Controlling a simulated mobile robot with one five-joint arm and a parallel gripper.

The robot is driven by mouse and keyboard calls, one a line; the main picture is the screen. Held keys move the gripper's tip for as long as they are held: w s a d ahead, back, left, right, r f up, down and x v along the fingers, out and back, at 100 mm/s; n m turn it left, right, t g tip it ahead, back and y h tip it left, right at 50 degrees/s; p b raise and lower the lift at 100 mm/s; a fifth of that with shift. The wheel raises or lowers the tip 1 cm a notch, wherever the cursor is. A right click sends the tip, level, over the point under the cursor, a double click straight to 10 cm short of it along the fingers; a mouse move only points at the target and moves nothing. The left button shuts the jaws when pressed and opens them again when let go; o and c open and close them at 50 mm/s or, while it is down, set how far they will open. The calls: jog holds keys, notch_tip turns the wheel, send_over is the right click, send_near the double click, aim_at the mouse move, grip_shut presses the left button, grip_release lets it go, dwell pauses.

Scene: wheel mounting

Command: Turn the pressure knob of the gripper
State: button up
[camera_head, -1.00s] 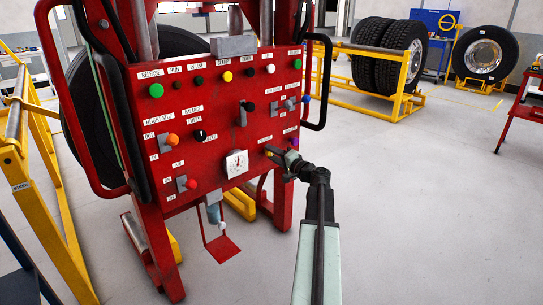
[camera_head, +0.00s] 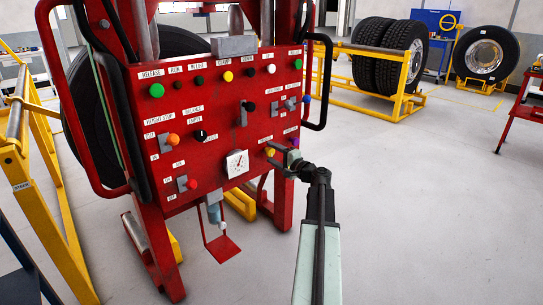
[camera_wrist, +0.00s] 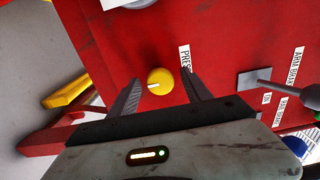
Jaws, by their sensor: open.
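The pressure knob is a round yellow knob (camera_wrist: 160,81) with a white mark, on the red control panel (camera_head: 215,115). In the wrist view it sits between my two open fingers, with a gap on each side, beside a partly cut-off label reading "PRES". In the head view the yellow knob (camera_head: 270,152) shows at the panel's lower right, just left of my fingers. My gripper (camera_wrist: 160,90) is open and empty. In the head view my gripper (camera_head: 277,156) is close to the panel; I cannot tell whether it touches the knob.
A white dial gauge (camera_head: 237,164) is left of the knob. A grey plate with a lever (camera_wrist: 255,79) is to the right in the wrist view. Open floor (camera_head: 420,200) lies to the right.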

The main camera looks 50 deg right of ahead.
jog(key=s, duration=0.7)
jog(key=shift+s+a, duration=0.3)
jog(key=shift+s, duration=0.05)
